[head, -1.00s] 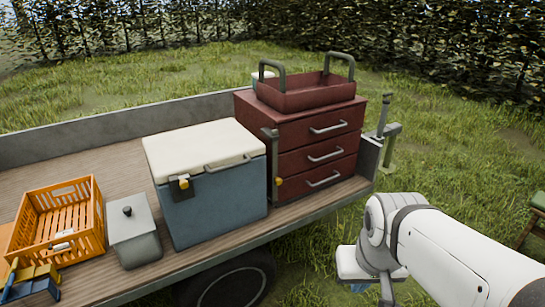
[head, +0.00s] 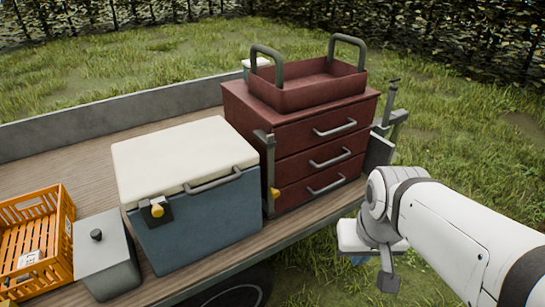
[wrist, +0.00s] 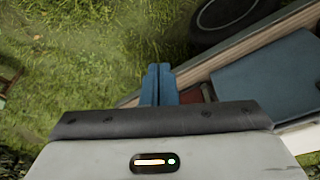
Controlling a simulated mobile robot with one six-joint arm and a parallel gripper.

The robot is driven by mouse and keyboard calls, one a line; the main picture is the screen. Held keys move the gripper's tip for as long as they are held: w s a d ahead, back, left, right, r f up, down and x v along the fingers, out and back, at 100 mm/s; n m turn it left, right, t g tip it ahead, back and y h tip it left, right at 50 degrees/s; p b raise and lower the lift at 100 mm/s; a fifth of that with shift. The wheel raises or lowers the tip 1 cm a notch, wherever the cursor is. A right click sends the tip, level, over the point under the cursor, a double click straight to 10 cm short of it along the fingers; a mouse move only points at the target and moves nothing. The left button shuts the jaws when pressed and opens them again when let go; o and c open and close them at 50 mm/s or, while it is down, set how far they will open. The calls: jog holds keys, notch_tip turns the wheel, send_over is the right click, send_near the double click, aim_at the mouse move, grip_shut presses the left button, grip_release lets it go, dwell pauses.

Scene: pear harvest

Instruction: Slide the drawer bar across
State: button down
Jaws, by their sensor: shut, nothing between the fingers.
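The red drawer chest (head: 318,163) stands on the trailer bed, with three grey-handled drawers facing the near side. The drawer bar (head: 268,165) is a grey upright bar at the left edge of the drawer fronts, with a yellow knob (head: 275,193) low on it. My gripper (head: 358,261) hangs in front of and right of the chest, apart from it, mostly hidden behind my wrist. In the wrist view, its blue fingers (wrist: 158,84) are together and empty, over grass beside the trailer edge. A sliver of red shows just right of them.
A blue cooler (head: 200,222) with a white lid stands left of the chest. A grey lidded bin (head: 106,268) and an orange crate (head: 68,240) are farther left. A red open tray (head: 312,92) with two upright handles sits on the chest. Grass lies clear at right.

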jog(key=w+a+f+n+t+y+b, duration=0.1)
jog(key=w+a+f+n+t+b, duration=0.25)
jog(key=w+f+n+b, duration=0.3)
jog(key=w+a+f+n+t+y+b, duration=0.1)
jog(key=w+a+f+n+t+b, duration=0.25)
jog(key=w+f+b, duration=0.5)
jog(key=w+a+f+n+t+y+b, duration=0.3)
jog(key=w+a+n+t+b, duration=0.3)
jog(key=a, duration=0.5)
jog(key=w+n+b, duration=0.1)
jog(key=w+n, duration=0.1)
jog(key=n, duration=0.1)
jog(key=shift+w+f+t+y, duration=0.3)
jog(key=shift+w+f+y, duration=0.05)
jog(key=shift+y, duration=0.05)
